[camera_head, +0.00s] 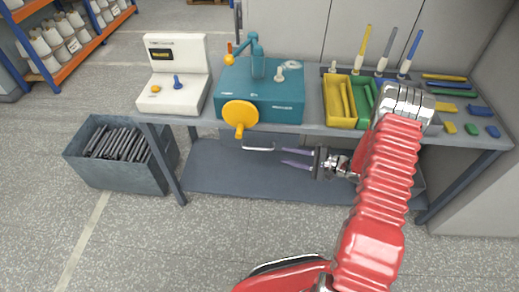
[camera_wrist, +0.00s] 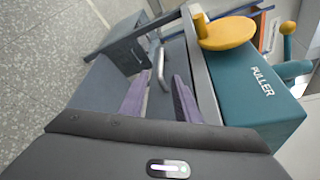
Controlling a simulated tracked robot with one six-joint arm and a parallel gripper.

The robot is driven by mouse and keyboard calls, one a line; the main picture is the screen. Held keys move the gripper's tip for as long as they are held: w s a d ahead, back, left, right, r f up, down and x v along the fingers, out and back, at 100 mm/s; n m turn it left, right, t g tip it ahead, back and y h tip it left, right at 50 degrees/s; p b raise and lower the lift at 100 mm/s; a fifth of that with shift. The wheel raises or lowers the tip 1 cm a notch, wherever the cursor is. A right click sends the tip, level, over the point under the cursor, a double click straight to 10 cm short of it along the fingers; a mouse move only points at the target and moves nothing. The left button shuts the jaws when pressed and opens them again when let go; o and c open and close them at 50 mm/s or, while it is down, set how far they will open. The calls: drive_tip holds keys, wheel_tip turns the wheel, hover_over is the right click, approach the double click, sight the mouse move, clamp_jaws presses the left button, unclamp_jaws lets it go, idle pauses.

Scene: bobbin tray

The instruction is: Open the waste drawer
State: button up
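The waste drawer's silver bar handle (camera_head: 258,149) shows below the bench's front edge, under the teal machine. The drawer front is hardly visible, and I see no open drawer cavity. In the wrist view the curved handle (camera_wrist: 158,60) lies ahead of the fingers, its near end appearing between them. My gripper (camera_head: 283,157) is to the right of the handle in the head view, with its purple fingers pointing left. It also shows in the wrist view (camera_wrist: 160,76), with its fingers spread apart and nothing held. I see no contact with the handle.
The bench (camera_head: 315,126) carries the teal machine (camera_head: 284,97) with a yellow handwheel (camera_head: 240,113), which overhangs just above the handle. A grey bin (camera_head: 122,174) of dark rods stands left. A low shelf (camera_head: 222,172) lies beneath the bench. The floor in front is clear.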

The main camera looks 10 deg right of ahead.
sight(258, 149)
drive_tip(key=shift+a, duration=0.1)
drive_tip(key=x, duration=1.3)
drive_tip(key=shift+w+a+f, duration=0.1)
drive_tip(key=shift+w+a, duration=0.15)
clamp_jaws()
drive_tip(key=shift+s+f, duration=0.1)
